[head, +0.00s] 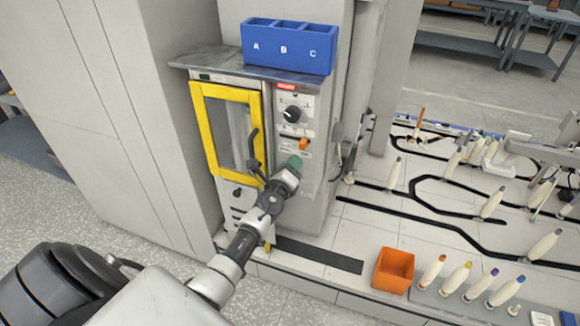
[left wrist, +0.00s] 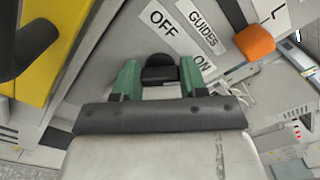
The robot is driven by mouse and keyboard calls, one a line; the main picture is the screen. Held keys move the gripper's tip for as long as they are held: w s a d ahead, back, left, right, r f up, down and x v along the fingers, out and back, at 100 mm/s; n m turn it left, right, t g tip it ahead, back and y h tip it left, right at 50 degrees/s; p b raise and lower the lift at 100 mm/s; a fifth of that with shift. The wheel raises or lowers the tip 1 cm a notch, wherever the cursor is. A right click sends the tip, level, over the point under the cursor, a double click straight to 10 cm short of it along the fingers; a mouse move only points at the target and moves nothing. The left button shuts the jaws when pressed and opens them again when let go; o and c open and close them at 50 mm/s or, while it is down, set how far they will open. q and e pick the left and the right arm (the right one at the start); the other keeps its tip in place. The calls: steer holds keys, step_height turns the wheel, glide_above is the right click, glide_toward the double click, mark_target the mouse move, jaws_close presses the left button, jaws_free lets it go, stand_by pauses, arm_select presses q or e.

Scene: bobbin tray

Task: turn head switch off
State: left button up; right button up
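My left gripper (head: 291,168) reaches the front panel of the machine, below an orange knob (head: 303,144). In the left wrist view its green fingers (left wrist: 160,76) are apart, one on each side of a black switch knob (left wrist: 160,71). The orange knob also shows in the left wrist view (left wrist: 254,42). In the head view the gripper hides the black switch. My right gripper is out of view.
A yellow-framed door (head: 207,130) with a dark handle is just left of the gripper. A larger black rotary knob (head: 292,113) is higher on the panel. A blue bin (head: 288,47) marked A, B, C stands on top. Bobbins and an orange box (head: 394,270) are right.

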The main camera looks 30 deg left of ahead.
arm_select(q)
steer(key=shift+c, duration=0.5)
steer(key=shift+n, duration=0.3)
steer(key=shift+f+n+b, duration=0.15)
steer(key=shift+n+b, duration=0.3)
steer(key=shift+n, duration=3.35)
steer(key=shift+f+n+b, duration=0.15)
steer(key=shift+n+b, duration=0.3)
steer(key=shift+n, duration=3.35)
steer(key=o, duration=0.9)
steer(key=shift+s, duration=0.1)
